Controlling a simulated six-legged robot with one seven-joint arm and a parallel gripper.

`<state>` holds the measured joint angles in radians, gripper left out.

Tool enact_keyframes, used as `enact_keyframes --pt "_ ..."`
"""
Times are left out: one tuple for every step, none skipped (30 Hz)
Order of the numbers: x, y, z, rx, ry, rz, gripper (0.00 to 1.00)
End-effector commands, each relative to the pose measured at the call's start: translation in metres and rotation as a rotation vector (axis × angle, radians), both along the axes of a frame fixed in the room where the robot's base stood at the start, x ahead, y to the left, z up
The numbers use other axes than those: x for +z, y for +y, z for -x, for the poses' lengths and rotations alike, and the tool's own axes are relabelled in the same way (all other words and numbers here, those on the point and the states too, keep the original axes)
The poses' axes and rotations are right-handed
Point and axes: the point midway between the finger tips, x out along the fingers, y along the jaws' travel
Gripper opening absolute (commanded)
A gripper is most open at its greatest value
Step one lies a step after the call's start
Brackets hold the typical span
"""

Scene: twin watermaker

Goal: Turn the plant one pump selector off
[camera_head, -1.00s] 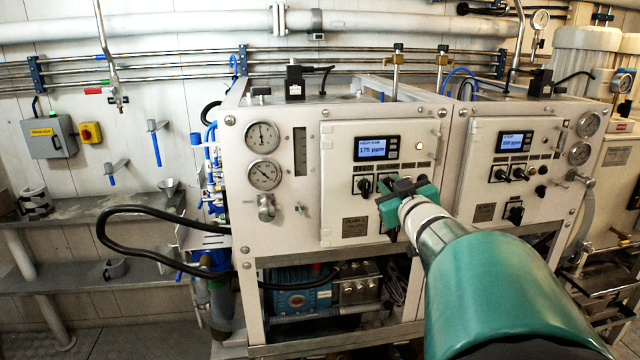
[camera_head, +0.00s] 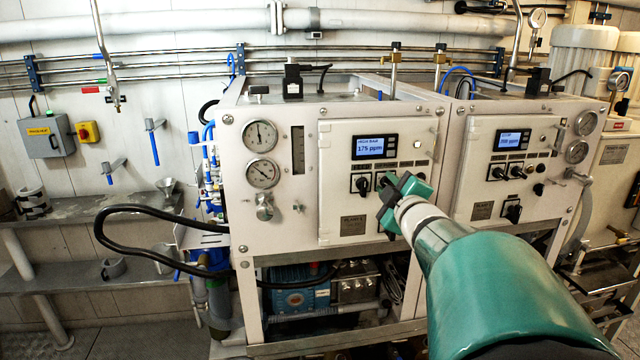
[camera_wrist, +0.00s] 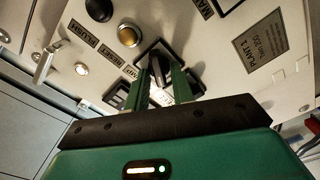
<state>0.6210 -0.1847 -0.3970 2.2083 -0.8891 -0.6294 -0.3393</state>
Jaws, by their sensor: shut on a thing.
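The plant one panel (camera_head: 340,190) is the left white door, with a lit display (camera_head: 374,147) reading 175 ppm. A black selector (camera_head: 361,185) shows left of my gripper (camera_head: 384,205), which is at the panel's lower right. In the wrist view my gripper (camera_wrist: 157,85) is shut on a dark selector handle (camera_wrist: 153,58) over a square black base, near the PLANT 1 plate (camera_wrist: 262,40). The fingers cover part of the handle, so its exact setting and its label cannot be read. The plate also shows in the head view (camera_head: 353,226).
An amber button (camera_wrist: 129,35) and a black knob (camera_wrist: 98,10) are close to the fingers. A metal door latch (camera_wrist: 46,62) sticks out at the panel edge. The second plant's panel (camera_head: 505,180) stands to the right. A black hose (camera_head: 130,210) loops out at the left.

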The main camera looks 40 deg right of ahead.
Motion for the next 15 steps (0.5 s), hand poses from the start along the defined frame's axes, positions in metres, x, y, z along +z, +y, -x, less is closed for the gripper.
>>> enact_keyframes --pt "0.0006 0.0002 0.0001 0.000 0.003 0.008 0.02" --pt "0.0006 0.0001 0.0002 0.000 0.005 0.011 0.02" --pt "0.0005 0.0002 0.0001 0.000 0.007 0.014 0.02" --pt "0.0005 0.0002 0.0001 0.000 0.009 0.017 0.02" --pt "0.0005 0.0002 0.0001 0.000 0.009 0.018 0.02" --pt "0.0005 0.0002 0.0001 0.000 0.010 0.019 0.02" --pt "0.0005 0.0002 0.0001 0.000 0.010 0.019 0.02" --pt "0.0005 0.0002 0.0001 0.000 0.010 0.020 0.02" --pt "0.0005 0.0002 0.0001 0.000 0.010 0.020 0.02" --pt "0.0005 0.0002 0.0001 0.000 0.010 0.019 0.02" --pt "0.0005 0.0002 0.0001 0.000 0.010 0.019 0.02" --pt "0.0005 0.0002 0.0001 0.000 0.010 0.019 0.02" --pt "0.0005 0.0002 0.0001 0.000 0.010 0.019 0.02" --pt "0.0005 0.0001 0.0001 0.000 0.010 0.019 0.02" --pt "0.0005 0.0001 0.0001 0.000 0.010 0.019 0.26"
